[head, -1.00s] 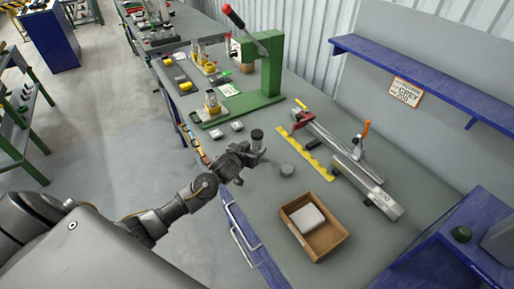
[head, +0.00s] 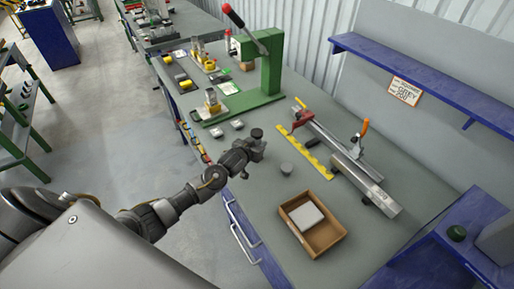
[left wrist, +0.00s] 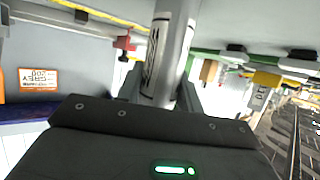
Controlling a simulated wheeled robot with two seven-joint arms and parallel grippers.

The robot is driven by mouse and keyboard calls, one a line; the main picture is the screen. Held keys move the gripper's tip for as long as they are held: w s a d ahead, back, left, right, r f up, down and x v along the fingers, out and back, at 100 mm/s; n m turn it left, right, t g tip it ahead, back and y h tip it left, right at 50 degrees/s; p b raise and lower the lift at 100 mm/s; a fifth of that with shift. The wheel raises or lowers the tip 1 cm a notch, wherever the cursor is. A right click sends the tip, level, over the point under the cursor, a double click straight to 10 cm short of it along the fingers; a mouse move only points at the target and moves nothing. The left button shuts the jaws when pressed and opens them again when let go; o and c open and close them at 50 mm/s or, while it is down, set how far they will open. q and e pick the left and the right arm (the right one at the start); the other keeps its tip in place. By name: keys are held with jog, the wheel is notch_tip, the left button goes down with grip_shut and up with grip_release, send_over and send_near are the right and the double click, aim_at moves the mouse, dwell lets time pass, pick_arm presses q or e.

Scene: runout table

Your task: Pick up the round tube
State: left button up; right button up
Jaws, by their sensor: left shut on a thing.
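My left gripper (head: 256,149) is shut around a round tube, above the grey table near its front edge. In the head view the tube's dark round top (head: 257,133) shows just above the fingers, and the fingers hide most of its body. In the left wrist view the tube (left wrist: 170,50) is a pale, shiny cylinder with dark markings between the two fingers. I cannot tell how far its lower end is from the table. My right gripper is not in view.
A small grey puck (head: 286,168) lies right of the gripper. An open cardboard box (head: 335,236) with a white block stands nearer. A metal rail with clamps (head: 345,165) and a yellow ruler (head: 316,164) lie to the right. A green press (head: 268,75) stands behind.

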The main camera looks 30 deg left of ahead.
pick_arm(q)
jog(key=shift+r, duration=0.2)
jog(key=shift+r+b, duration=0.6)
jog(key=s+r, duration=0.1)
jog(key=r, duration=0.1)
jog(key=s+d+r+b, duration=0.1)
jog(key=r, duration=0.1)
jog(key=s+r+b, duration=0.1)
jog(key=s+r, duration=0.1)
jog(key=shift+d+r, duration=0.1)
jog(key=shift+d, duration=0.25)
jog(key=s+d+r+b, duration=0.2)
jog(key=s+r, duration=0.3)
jog(key=s, duration=0.4)
jog(key=shift+d+r, duration=0.15)
jog(key=shift+d, duration=0.65)
